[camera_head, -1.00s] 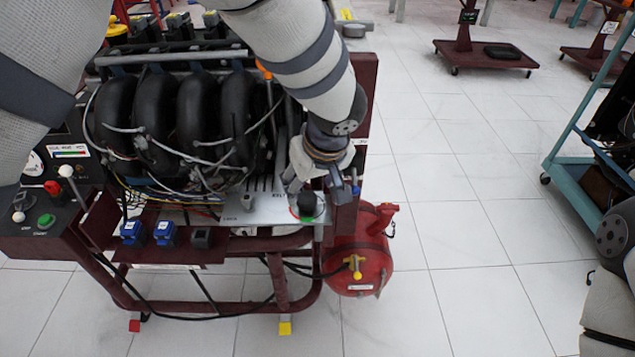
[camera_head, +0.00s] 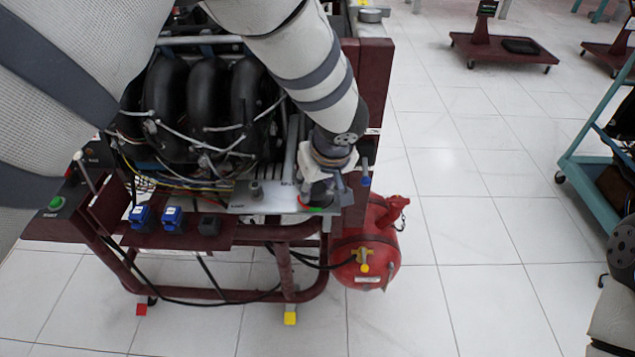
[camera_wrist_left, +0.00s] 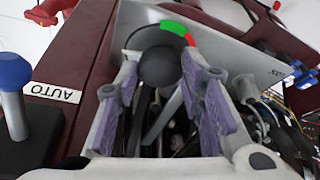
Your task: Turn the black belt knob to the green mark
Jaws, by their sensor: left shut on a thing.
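The black belt knob (camera_wrist_left: 160,68) sits on the grey metal panel (camera_wrist_left: 215,35) of the engine stand, between the purple-padded fingers of my left gripper (camera_wrist_left: 165,98). The gripper is shut on it. A green mark (camera_wrist_left: 174,27) lies on the dial's rim beyond the knob, with a red mark (camera_wrist_left: 190,40) just right of it. In the head view my left gripper (camera_head: 318,190) reaches down over the knob at the panel's right end, hiding most of it. The knob's exact pointing direction is unclear.
A blue-capped switch (camera_wrist_left: 14,85) stands beside the AUTO label (camera_wrist_left: 52,93). Blue sockets (camera_head: 141,217) line the stand's front shelf. A red tank (camera_head: 368,250) sits below right. Engine pipes and wires crowd the left. White floor (camera_head: 480,250) is open to the right.

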